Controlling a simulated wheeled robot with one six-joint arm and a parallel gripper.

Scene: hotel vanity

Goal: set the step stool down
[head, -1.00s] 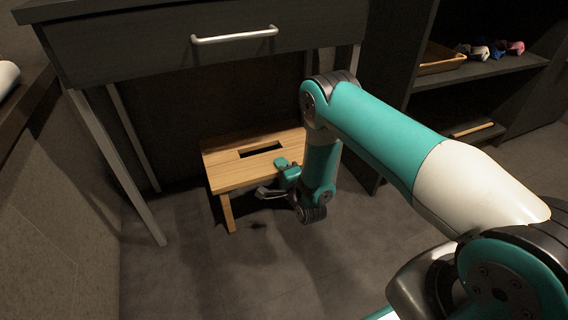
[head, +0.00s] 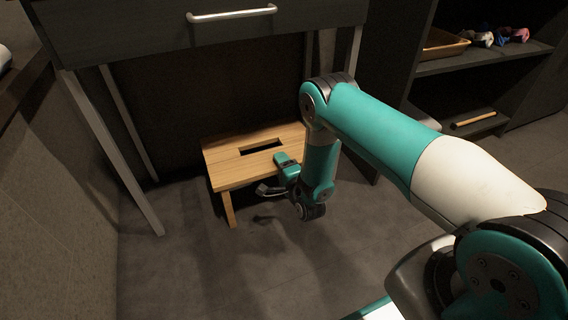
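The wooden step stool (head: 228,172) has a light plank top with a dark hand slot and shows left of centre in the head view. It is upright, in front of and partly beneath the vanity desk. My gripper (head: 277,178) is at the stool's front right edge, and appears shut on it with one finger above the top and one below. My wrist hides the stool's right end. One front leg shows; I cannot tell whether its foot touches the floor.
The vanity desk (head: 120,35) with a silver handle stands behind, its pale metal leg (head: 120,170) left of the stool. An open shelf (head: 480,62) holding a tray (head: 443,44) stands at the right. The grey floor (head: 250,275) in front is clear.

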